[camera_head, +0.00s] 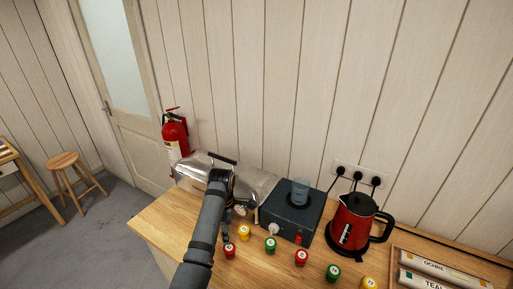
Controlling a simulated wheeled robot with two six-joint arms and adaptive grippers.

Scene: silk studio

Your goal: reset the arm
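My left arm comes in from the bottom, left of centre, and reaches over the wooden worktop (165,222). My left gripper (229,222) hangs at its end in front of a silver metal case (258,185) with dark handles. The fingers are small and dark and partly hidden by the arm, so I cannot tell whether they are open or shut. They are close to a red-lidded pot (229,250) and a yellow-lidded pot (244,232); contact is unclear. My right gripper is not in view.
Several small pots, including a green one (271,244), line the front. A dark box (291,216) bears a bluish beaker (299,190). A red kettle (352,222) stands right of it. A tray (394,262) holds labelled rolls. The worktop's left end is clear.

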